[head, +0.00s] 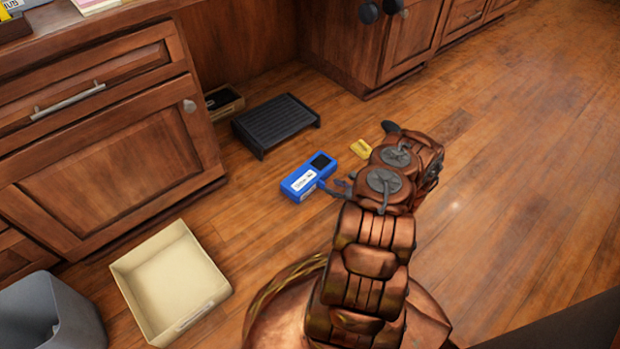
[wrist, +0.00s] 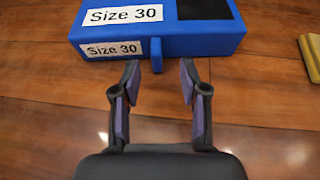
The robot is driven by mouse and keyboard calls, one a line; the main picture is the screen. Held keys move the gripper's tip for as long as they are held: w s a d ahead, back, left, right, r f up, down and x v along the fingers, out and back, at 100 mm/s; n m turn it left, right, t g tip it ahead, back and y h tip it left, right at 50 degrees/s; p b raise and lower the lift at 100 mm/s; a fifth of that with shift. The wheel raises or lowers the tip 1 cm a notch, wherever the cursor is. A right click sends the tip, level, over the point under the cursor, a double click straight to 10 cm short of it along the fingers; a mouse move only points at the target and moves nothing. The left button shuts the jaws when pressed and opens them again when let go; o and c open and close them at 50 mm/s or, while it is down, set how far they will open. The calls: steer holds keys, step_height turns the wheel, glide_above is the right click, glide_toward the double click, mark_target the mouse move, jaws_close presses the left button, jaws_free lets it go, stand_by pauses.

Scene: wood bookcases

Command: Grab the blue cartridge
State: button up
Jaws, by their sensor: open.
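The blue cartridge (head: 308,177) lies flat on the wood floor in the head view, left of my arm. It is a blue box with a white label and a black patch on top. In the wrist view the cartridge (wrist: 155,30) fills the top, with "Size 30" labels and a small blue tab on its near side. My gripper (wrist: 158,82) is open and empty. Its two fingers point at the cartridge's near side, one on each side of the tab and just short of it. In the head view the gripper (head: 334,187) is partly hidden by my arm.
A yellow block (head: 361,148) lies right of the cartridge. A black slatted footrest (head: 275,122) stands behind it. A cream open bin (head: 217,285) and a grey bin (head: 85,325) stand at lower left. Wood cabinets (head: 110,190) line the left.

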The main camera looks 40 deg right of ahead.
mark_target(312, 178)
steer(key=x, duration=0.1)
steer(key=b+x, duration=0.1)
steer(key=x, duration=0.1)
steer(key=shift+s+a+f+b, duration=0.1)
steer(key=shift+a+f+b, duration=0.2)
steer(key=shift+b, duration=0.1)
steer(key=shift+w, duration=0.65)
steer(key=shift+c, duration=0.4)
jaws_close()
